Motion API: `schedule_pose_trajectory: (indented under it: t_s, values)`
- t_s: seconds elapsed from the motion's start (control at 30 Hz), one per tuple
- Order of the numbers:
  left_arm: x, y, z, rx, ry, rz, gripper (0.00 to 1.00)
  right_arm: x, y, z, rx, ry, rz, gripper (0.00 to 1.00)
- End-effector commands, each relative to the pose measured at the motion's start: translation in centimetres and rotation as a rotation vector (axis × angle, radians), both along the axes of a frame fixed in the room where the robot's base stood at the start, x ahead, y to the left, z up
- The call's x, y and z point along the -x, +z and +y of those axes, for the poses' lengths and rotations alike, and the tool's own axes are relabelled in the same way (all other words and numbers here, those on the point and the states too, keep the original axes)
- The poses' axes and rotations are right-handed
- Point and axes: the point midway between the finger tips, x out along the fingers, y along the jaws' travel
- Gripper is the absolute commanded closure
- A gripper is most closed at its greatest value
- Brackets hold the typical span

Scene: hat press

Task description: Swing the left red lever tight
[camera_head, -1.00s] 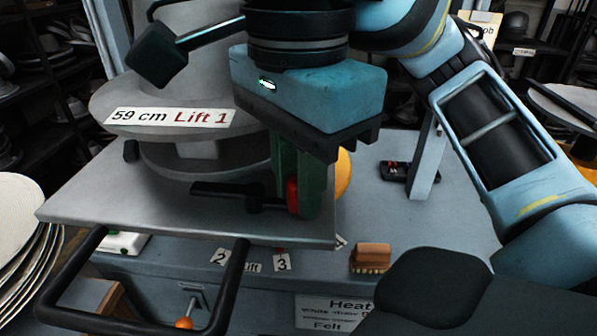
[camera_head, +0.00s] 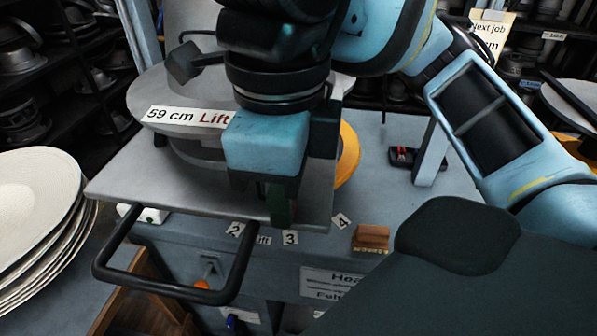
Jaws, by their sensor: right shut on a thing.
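The hat press stands at centre left, with a round grey upper part (camera_head: 165,100) labelled "59 cm Lift 1" above a flat grey plate (camera_head: 130,185). My right gripper (camera_head: 262,200) comes down from the top over the plate's right front part. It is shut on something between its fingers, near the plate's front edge. The left red lever is hidden behind my gripper, so I cannot see its angle; it appears to be what the fingers hold. My left gripper is not in view.
A black bar handle (camera_head: 170,290) sticks out at the press's front. A yellow round part (camera_head: 348,155) shows behind my gripper. A wooden brush (camera_head: 371,238) lies on the bench (camera_head: 400,205). Stacked pale discs (camera_head: 35,200) stand at the left.

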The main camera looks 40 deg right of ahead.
Motion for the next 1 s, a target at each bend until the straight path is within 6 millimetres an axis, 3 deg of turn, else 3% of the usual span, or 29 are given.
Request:
schedule_pose_trajectory:
  t_s: [0.4,1.0]
  values:
    - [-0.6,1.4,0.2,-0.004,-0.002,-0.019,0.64,-0.2,0.2,1.0,-0.001,-0.242,-0.002,1.00]
    - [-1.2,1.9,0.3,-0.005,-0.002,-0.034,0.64,-0.3,0.0,1.2,-0.001,-0.299,0.000,1.00]
